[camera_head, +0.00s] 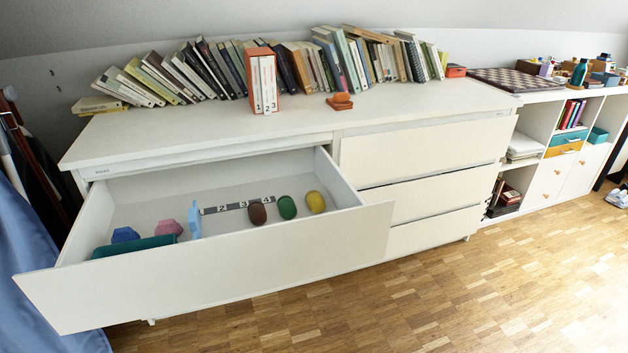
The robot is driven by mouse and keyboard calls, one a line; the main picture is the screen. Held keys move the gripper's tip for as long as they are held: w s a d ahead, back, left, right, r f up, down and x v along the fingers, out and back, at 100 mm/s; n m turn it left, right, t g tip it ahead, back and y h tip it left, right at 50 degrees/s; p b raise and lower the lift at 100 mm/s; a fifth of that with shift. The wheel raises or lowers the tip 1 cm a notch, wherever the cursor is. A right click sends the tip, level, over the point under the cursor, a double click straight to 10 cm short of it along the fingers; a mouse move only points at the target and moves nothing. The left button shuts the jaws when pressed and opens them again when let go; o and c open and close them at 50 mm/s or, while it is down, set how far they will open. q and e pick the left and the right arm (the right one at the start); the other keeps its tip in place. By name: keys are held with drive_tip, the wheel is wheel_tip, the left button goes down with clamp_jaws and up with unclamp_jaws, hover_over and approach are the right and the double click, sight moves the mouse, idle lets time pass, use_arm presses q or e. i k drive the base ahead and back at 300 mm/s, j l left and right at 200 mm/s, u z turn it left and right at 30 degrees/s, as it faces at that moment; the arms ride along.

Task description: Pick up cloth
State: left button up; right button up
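A teal rolled or folded cloth-like thing (134,246) lies in the open drawer (215,283) at its front left, along the inside of the front panel. The front panel hides part of its lower edge. Neither of my grippers shows in the head view, and nothing is seen touching the teal thing.
The drawer also holds a blue block (125,234), a pink block (169,227), an upright light blue thing (194,220), a numbered strip (232,207) and brown (257,213), green (287,207) and yellow (315,202) rounded pieces. Books (330,62) line the dresser top (220,120). The wooden floor (450,285) is clear.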

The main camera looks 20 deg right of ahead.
sight(340, 101)
drive_tip(key=i+l+u, duration=0.1)
drive_tip(key=l, duration=2.8)
drive_tip(key=i+u, duration=0.05)
drive_tip(key=i, duration=0.05)
